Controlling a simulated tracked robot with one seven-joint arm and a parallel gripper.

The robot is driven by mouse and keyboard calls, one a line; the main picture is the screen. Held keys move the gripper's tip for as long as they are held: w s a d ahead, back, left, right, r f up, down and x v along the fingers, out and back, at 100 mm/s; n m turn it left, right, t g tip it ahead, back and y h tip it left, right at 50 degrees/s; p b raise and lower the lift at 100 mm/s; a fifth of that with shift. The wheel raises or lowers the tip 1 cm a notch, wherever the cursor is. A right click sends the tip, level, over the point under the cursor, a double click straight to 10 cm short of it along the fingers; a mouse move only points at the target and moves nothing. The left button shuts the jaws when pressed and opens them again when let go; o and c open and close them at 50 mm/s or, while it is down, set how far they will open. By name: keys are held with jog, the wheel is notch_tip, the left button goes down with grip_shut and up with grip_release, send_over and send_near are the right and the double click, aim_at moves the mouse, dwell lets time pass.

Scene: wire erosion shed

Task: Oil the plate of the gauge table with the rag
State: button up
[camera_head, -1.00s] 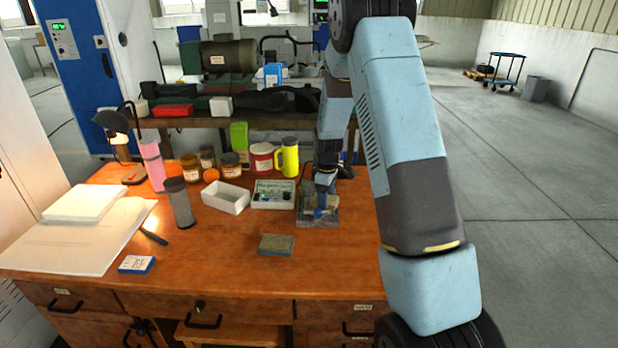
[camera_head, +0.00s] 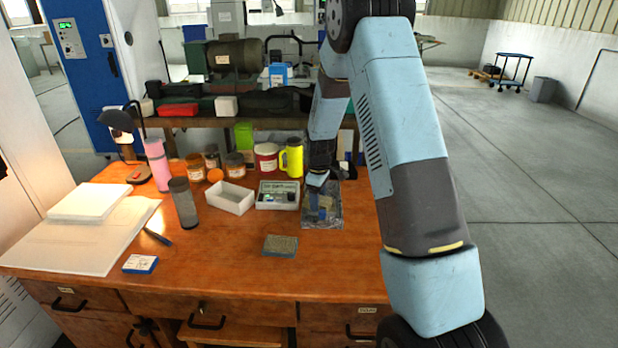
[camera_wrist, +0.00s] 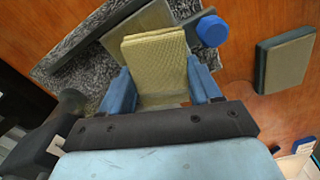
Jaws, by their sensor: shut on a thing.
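The gauge table (camera_head: 333,216) stands at the right of the wooden bench, with a dark speckled base that also shows in the wrist view (camera_wrist: 77,50). Its flat grey-tan plate (camera_wrist: 118,42) shows partly behind the rag in the wrist view. A blue round knob (camera_wrist: 212,31) is beside it. The rag (camera_wrist: 155,62) is a folded, yellowish, textured cloth. My gripper (camera_wrist: 158,80) is shut on it, one blue finger at each side. The rag is over the plate and hides part of it; I cannot tell whether they touch. In the head view my gripper (camera_head: 318,200) is over the gauge table, small and partly unclear.
A white tray (camera_head: 232,208) and a small instrument box (camera_head: 278,203) stand left of the gauge table. A grey-green block (camera_head: 280,246) lies in front, also in the wrist view (camera_wrist: 287,62). A yellow flask (camera_head: 291,158) and several jars stand behind.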

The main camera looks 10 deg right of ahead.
jog(key=shift+w+a, duration=0.15)
jog(key=shift+a, duration=0.45)
jog(key=shift+w+a, duration=0.15)
jog(key=shift+a, duration=0.4)
jog(key=shift+w+a+r, duration=0.1)
jog(key=shift+a+r, duration=0.05)
jog(key=shift+r, duration=3.85)
